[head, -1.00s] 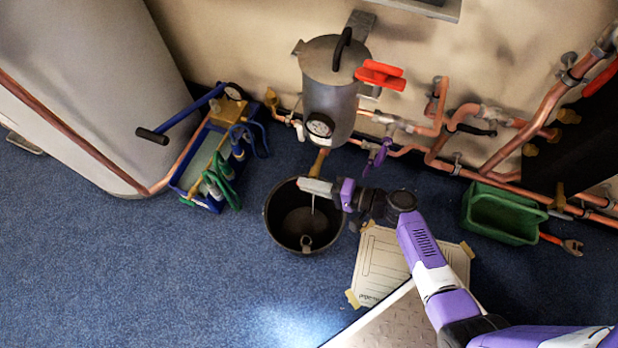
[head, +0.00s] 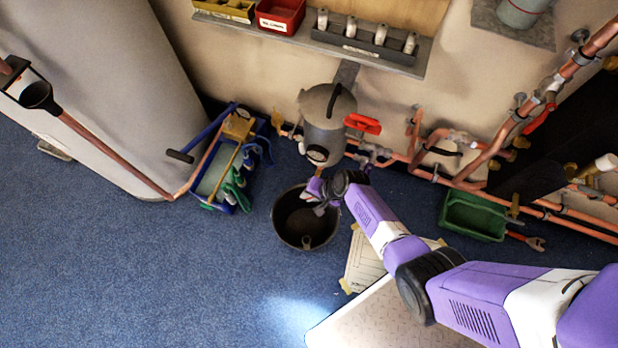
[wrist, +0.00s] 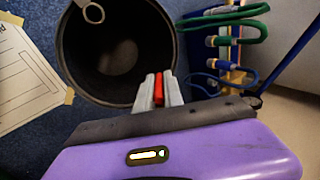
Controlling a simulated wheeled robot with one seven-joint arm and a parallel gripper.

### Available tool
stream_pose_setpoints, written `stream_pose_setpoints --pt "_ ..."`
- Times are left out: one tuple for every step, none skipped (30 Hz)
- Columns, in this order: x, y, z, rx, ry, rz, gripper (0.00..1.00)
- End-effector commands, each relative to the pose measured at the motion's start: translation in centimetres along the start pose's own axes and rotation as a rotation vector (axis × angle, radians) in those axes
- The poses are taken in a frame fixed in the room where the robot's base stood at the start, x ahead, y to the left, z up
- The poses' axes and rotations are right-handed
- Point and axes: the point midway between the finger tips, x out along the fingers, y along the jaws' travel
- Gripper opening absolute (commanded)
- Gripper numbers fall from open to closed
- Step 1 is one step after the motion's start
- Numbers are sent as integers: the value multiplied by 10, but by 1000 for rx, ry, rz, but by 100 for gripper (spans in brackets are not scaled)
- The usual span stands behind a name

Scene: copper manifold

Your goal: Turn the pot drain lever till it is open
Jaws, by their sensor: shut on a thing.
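The grey pot (head: 324,112) hangs on the wall in the head view, with a round gauge low on its front and its brass drain outlet under it. My gripper (head: 316,192) is just below the pot, over the rim area of the black bucket (head: 285,232). In the wrist view my gripper (wrist: 158,90) is shut on a narrow red piece, seemingly the drain lever (wrist: 158,88). Only a strip of it shows between the fingers, and its angle cannot be told. In the head view my gripper and arm hide the lever. The bucket is also in the wrist view (wrist: 70,60).
A red-handled valve (head: 362,123) is right of the pot among copper pipes. A blue tool carrier (head: 245,200) with green hoses stands left. A green tub (head: 473,216) is right, and a paper sheet (head: 362,264) lies beside the bucket. Open floor lies front left.

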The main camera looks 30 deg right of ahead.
Motion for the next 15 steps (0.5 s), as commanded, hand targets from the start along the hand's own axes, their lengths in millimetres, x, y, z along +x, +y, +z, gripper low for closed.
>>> stream_pose_setpoints --pt "-6 -6 1 -4 -5 45 0" --pt "-5 -5 1 -4 -5 73 0" --pt "-4 -5 1 -4 -6 109 0" --pt "-3 -4 1 -5 -6 137 0" --pt "-3 -4 1 -5 -5 163 0" --pt "-2 -4 1 -5 -5 197 0" --pt "-1 -3 1 -5 -6 221 0" --pt "-1 -3 1 -5 -5 245 0" --pt "0 -2 1 -4 -5 276 0" --pt "0 -2 1 -4 -4 297 0" --pt "1 -2 1 -4 -4 318 0" --pt "1 -1 1 -4 -4 345 0" --pt "1 -1 1 -4 -4 362 0" --pt "2 -1 1 -3 -5 380 0" --pt "2 -1 1 -3 -4 401 0"
